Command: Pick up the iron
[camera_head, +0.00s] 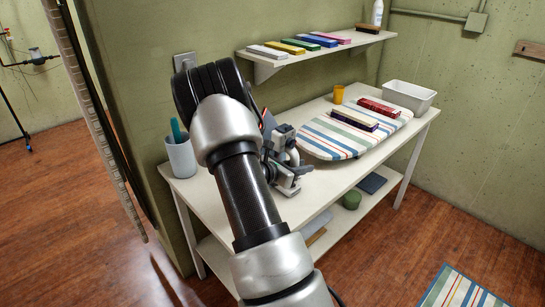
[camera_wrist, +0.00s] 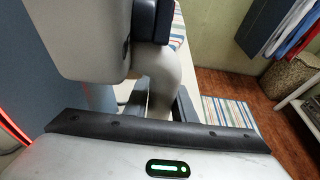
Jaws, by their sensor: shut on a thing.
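The iron (camera_head: 268,121) is mostly hidden behind my arm at the left end of the white table. Only a grey part with a red edge shows in the head view. My gripper (camera_head: 286,160) is at the iron, low over the table top, and is shut on it. In the wrist view, a pale grey part (camera_wrist: 162,82) sits between the dark fingers. I cannot tell from these frames whether the iron touches the table.
A white bin (camera_head: 409,96) stands behind. A grey cup (camera_head: 181,158) is close on the left. A wall shelf (camera_head: 300,57) with colored boxes hangs above.

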